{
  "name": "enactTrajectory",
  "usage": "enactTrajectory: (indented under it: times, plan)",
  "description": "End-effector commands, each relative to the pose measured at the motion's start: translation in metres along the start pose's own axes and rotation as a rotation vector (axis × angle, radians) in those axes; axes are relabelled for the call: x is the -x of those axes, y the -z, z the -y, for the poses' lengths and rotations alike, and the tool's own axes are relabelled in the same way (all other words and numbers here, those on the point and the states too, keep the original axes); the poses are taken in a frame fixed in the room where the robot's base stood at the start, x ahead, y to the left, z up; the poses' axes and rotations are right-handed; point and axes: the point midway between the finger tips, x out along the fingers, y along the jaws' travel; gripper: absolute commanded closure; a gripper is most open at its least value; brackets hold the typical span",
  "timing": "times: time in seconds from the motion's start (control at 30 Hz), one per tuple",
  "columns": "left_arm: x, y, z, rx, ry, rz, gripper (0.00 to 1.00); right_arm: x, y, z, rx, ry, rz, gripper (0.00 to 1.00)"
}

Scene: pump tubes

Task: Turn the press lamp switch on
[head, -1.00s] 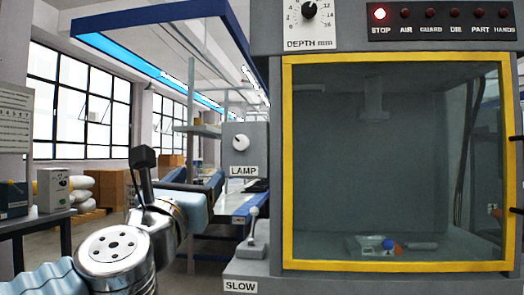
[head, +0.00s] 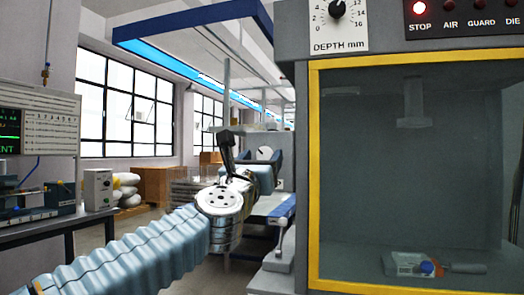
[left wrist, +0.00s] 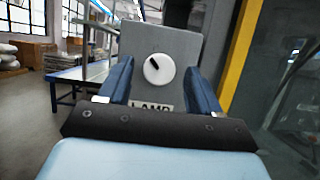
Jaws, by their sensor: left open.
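The lamp switch is a round white knob (left wrist: 159,69) with a dark pointer, on a grey box above a LAMP label that is partly covered. The pointer tilts to the upper left in the left wrist view. In the head view the knob (head: 264,153) shows just beyond my gripper. My left gripper (left wrist: 160,88) is open and empty. Its two dark blue fingers stand left and right of the knob in the picture; whether they touch it I cannot tell. In the head view the left gripper (head: 262,166) is partly hidden behind my own wrist. My right gripper is not in view.
The press window has a yellow frame (head: 314,180) right of the switch. A lever (head: 281,238) stands below it. A bench with a monitor (head: 10,130) is at the left.

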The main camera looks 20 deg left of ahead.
Motion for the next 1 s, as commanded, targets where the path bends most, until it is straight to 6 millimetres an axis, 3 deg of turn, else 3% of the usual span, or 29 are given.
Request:
enactTrajectory:
  times: [0.4,0.73,1.0]
  plan:
    - [-0.0094,0.0005,-0.0003,-0.001,-0.001,0.0,0.38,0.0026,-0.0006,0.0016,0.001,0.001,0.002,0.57]
    - [-0.0091,0.0003,-0.0002,-0.001,-0.001,0.0,0.88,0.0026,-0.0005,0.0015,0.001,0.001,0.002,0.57]
    - [-0.009,0.0004,-0.0003,-0.023,0.009,0.0,0.9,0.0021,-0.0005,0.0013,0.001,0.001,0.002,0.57]
